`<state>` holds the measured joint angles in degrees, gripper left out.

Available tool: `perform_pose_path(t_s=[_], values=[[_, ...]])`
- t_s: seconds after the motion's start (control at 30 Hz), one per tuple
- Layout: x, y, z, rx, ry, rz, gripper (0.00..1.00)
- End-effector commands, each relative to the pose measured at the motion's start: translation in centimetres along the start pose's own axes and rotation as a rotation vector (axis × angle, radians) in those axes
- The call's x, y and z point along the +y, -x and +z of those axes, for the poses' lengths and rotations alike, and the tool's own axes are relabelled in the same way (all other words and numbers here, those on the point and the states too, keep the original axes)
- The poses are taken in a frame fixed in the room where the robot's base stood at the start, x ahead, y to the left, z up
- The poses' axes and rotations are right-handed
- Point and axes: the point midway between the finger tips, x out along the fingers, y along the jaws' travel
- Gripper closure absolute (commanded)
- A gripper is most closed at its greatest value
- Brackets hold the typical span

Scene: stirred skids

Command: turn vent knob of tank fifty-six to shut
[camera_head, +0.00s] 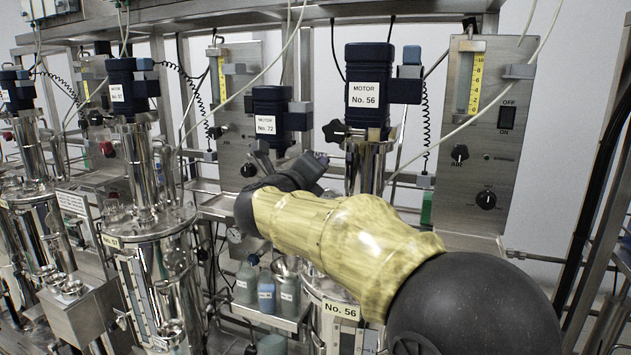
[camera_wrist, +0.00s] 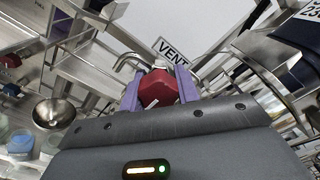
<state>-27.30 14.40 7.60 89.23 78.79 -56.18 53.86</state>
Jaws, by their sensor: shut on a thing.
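Tank fifty-six stands behind my arm, with its blue motor (camera_head: 364,92) reading No. 56 above and its yellow No. 56 plate (camera_head: 341,310) below. In the wrist view the red vent knob (camera_wrist: 158,84) sits between the two purple fingers of my gripper (camera_wrist: 160,92), which is shut on it. A white mark shows on the knob's near side; I cannot tell which setting it stands at. A VENT sign (camera_wrist: 172,50) is just behind the knob, beside a bent steel pipe (camera_wrist: 128,62). In the head view my arm hides the knob and most of the tank top.
Tank No. 57 (camera_head: 160,235) stands to the left, and motor No. 72 (camera_head: 271,115) is behind. A steel panel (camera_head: 485,140) with dials and a switch is at the right. Bottles (camera_head: 266,292) stand on a low shelf. Hoses and cables hang across the upper space.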

Motion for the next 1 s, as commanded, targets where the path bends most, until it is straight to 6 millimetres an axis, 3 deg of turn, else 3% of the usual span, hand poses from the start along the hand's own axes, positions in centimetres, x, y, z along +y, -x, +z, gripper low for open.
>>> perform_pose_path(t_s=[0.03, 0.47, 0.5, 0.6, 1.0], values=[[0.66, 0.03, -0.29, 0.004, -0.008, 0.009, 0.91], [0.45, 0.03, -0.12, 0.003, -0.023, 0.009, 0.91], [0.44, 0.03, -0.11, 0.003, -0.023, 0.008, 0.67], [0.37, 0.03, -0.09, 0.002, -0.023, 0.007, 0.47], [0.07, 0.51, 0.02, 0.000, -0.024, 0.002, 0.47]])
